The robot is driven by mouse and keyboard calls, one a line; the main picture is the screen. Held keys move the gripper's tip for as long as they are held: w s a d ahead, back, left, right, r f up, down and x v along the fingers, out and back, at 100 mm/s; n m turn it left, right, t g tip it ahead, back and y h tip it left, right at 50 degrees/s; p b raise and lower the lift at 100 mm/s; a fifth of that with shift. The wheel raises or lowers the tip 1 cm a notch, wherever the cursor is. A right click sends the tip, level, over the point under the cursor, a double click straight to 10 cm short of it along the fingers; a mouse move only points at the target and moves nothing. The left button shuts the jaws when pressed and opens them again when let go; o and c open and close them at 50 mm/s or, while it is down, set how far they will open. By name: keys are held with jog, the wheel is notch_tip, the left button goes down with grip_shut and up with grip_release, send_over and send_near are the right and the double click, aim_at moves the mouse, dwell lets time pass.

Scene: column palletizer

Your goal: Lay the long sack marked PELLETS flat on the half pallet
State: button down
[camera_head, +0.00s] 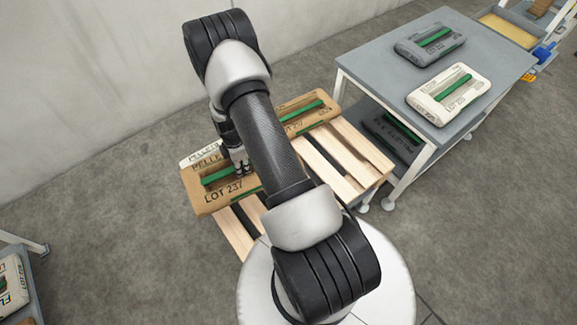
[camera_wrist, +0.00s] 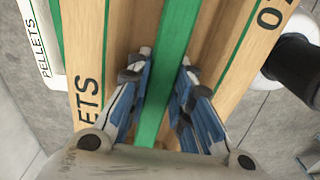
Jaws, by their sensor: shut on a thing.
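A tan sack (camera_head: 205,202) marked PELLETS and LOT 237, with a green strip along its top, is over the left end of the wooden half pallet (camera_head: 330,160). My gripper (camera_head: 240,168) is shut on its green strip; in the wrist view the fingers (camera_wrist: 160,85) straddle that strip on the tan sack (camera_wrist: 125,35). I cannot tell whether the sack touches what is below. A white sack marked PELLETS shows beside it (camera_head: 193,158), also in the wrist view (camera_wrist: 38,50). My arm hides part of the pallet.
Another tan sack (camera_head: 318,118) lies at the pallet's back. Pallet slats right of my arm are bare. A grey table (camera_head: 385,70) at the right bears a grey sack (camera_head: 415,52) and a white sack (camera_head: 430,100); a dark sack (camera_head: 388,140) lies on its lower shelf. A wall stands behind.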

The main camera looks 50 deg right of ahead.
jog(key=shift+d+f+n, duration=0.2)
jog(key=shift+d+n, duration=0.1)
jog(key=shift+d, duration=0.25)
jog(key=shift+d+f+n, duration=0.15)
jog(key=shift+d+n, duration=0.15)
jog(key=shift+d, duration=0.2)
jog(key=shift+d+f, duration=0.3)
jog(key=shift+f, duration=0.2)
jog(key=shift+n, duration=0.3)
notch_tip(320, 180, down, 19)
jog(key=b, duration=0.6)
jog(key=shift+f, duration=0.15)
jog(key=shift+f, duration=0.1)
jog(key=c, duration=1.4)
grip_release()
jog(key=shift+s, duration=0.15)
jog(key=shift+c, duration=0.2)
